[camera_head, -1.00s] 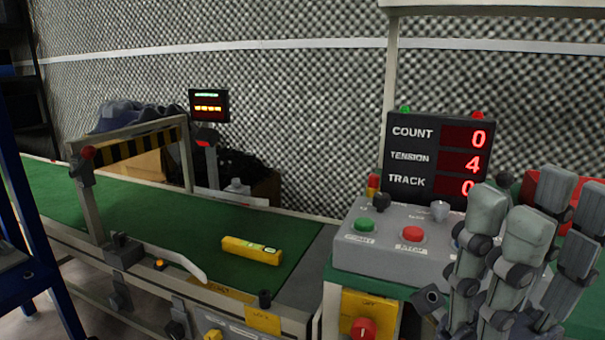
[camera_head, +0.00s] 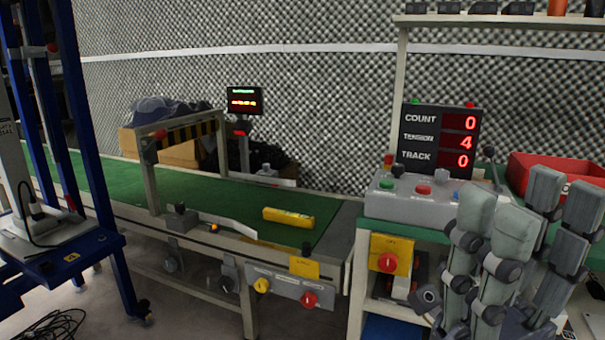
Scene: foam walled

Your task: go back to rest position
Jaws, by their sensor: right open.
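My right gripper (camera_head: 510,225) is at the lower right, in front of the green-topped workbench. Its grey-padded fingers point up and stand apart, with nothing held between them. It partly hides the bench top and the area below the red bin. My left gripper is not in the picture. A yellow level-like block (camera_head: 289,217) lies on the green conveyor belt (camera_head: 190,200), well to the left of my right gripper.
A grey control box (camera_head: 410,203) with buttons stands on the bench below a black count display (camera_head: 438,140). A red bin (camera_head: 550,172) sits at the right. A blue-framed cart (camera_head: 90,245) stands at the left, with cables (camera_head: 50,325) on the floor. Open floor lies before the conveyor.

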